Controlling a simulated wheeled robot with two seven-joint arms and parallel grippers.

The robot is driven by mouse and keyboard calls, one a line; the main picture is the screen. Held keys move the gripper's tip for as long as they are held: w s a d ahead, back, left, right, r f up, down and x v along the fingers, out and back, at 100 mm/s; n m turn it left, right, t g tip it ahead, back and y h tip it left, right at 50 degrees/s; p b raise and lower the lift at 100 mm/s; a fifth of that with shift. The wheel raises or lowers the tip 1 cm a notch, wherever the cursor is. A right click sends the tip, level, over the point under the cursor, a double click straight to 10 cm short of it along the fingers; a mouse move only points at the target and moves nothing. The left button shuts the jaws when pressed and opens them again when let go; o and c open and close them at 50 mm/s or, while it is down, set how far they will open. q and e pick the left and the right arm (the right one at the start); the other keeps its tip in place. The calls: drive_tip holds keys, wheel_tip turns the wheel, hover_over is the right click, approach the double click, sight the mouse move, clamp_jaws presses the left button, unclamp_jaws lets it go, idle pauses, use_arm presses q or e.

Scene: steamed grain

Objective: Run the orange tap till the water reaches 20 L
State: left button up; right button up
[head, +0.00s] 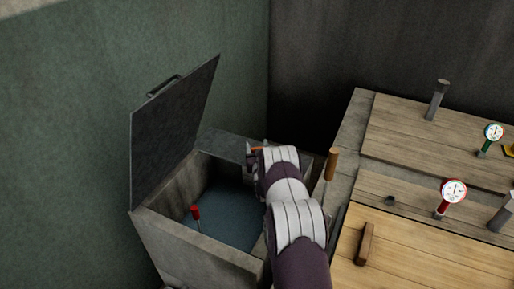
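A grey open-topped tank (205,248) stands at the centre left with bluish water (235,215) inside. A red-topped rod (196,212) stands up from the water near the tank's left wall. I cannot read any litre mark. My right arm reaches in from the bottom over the tank's right side. My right gripper (251,156) is at the tank's far right edge, beside a small orange part (253,149) that may be the orange tap. The wrist hides most of both, so I cannot tell whether the fingers touch it or are open. My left gripper is out of view.
The tank's dark lid (172,130) is raised on the left. An upright orange-brown handle (332,163) stands right of my arm. The wooden-topped counter (415,255) at right carries a red gauge (453,192), a green gauge (493,133) and a grey post (437,100).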

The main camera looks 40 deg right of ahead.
drive_tip(key=c, duration=0.8)
drive_tip(key=shift+w+d+f+b, duration=0.1)
drive_tip(key=shift+w+f+b, duration=0.1)
drive_tip(key=shift+b, duration=0.25)
drive_tip(key=d+m+g+h+b, duration=0.1)
drive_tip(key=h+b, duration=0.1)
drive_tip(key=w+d+m+g+h+b, duration=0.1)
drive_tip(key=m+g+b, duration=0.1)
drive_tip(key=w+m+g+h+b, duration=0.1)
drive_tip(key=g+h+b, duration=0.1)
drive_tip(key=shift+d+f+m+h+b, duration=0.1)
drive_tip(key=shift+d+m+h+b, duration=0.2)
drive_tip(key=shift+d+m+b, duration=0.1)
drive_tip(key=shift+w+d+r+m+g+h+b, duration=0.1)
drive_tip(key=shift+w+d+m+g+h+b, duration=0.05)
drive_tip(key=shift+d+m+g+h+b, duration=0.4)
drive_tip(key=shift+w+d+r+m+g+h+b, duration=0.15)
drive_tip(key=shift+m+g+h+b, duration=0.2)
drive_tip(key=shift+g, duration=0.4)
drive_tip(key=shift+d+r, duration=0.1)
drive_tip(key=o, duration=1.4)
